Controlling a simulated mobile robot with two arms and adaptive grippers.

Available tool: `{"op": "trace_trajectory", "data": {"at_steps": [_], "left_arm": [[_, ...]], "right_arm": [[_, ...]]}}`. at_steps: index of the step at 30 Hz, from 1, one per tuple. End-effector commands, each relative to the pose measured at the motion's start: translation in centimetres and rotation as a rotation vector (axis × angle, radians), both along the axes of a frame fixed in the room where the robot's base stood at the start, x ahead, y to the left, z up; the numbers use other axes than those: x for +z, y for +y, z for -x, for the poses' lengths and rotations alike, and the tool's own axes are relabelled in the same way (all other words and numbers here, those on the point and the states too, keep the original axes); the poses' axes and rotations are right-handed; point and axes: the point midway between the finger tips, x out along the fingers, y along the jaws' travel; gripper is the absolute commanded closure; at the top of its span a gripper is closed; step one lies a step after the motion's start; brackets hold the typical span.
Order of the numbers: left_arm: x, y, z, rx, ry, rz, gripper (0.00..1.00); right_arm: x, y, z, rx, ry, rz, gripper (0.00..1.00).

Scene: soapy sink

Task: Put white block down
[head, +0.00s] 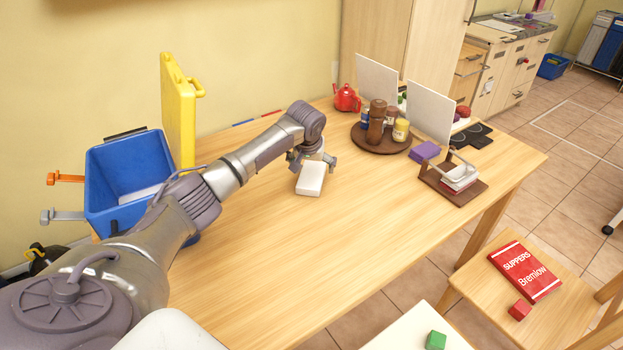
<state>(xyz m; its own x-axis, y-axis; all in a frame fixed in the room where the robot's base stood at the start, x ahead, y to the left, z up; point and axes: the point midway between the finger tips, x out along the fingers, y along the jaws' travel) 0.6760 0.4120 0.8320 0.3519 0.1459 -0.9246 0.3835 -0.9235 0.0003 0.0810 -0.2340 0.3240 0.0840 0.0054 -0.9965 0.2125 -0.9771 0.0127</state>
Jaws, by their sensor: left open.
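The white block (311,179) rests on the wooden table (300,240), left of the table's middle. My left gripper (313,164) is at the block's far end, with a finger to each side of it. It is open. The far end of the block is partly hidden under the gripper. My right gripper is not in the head view.
A round brown tray (380,143) with bottles stands behind right, near a red teapot (347,98). A blue bin (128,180) is at left. The table's front is clear.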

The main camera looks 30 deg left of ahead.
Motion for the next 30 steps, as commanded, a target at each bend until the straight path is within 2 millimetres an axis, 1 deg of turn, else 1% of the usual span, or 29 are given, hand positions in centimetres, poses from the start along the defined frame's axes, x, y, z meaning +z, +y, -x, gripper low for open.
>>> {"op": "trace_trajectory", "data": {"at_steps": [4,8,12,15,21,23,30], "left_arm": [[-1.1,0.3,-0.3,0.001,0.003,-0.001,0.00],[-2.9,1.1,-1.0,0.001,0.002,-0.001,0.00],[-4.5,1.3,-1.6,-0.001,0.001,-0.001,0.00],[-4.9,1.4,-1.8,-0.002,-0.002,-0.001,0.00],[-4.9,1.4,-1.8,-0.002,-0.002,-0.001,0.00],[-4.9,1.4,-1.8,-0.002,-0.002,-0.001,0.08],[-4.9,1.4,-1.7,-0.002,-0.001,-0.001,0.48]], "right_arm": [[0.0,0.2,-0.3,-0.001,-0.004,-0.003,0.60],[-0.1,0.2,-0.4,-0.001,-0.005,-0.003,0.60],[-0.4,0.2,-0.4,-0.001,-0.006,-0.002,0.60],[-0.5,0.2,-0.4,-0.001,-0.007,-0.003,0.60],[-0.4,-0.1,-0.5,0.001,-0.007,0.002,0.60],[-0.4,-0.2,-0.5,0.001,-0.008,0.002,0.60],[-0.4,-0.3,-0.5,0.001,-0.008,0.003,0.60]]}}
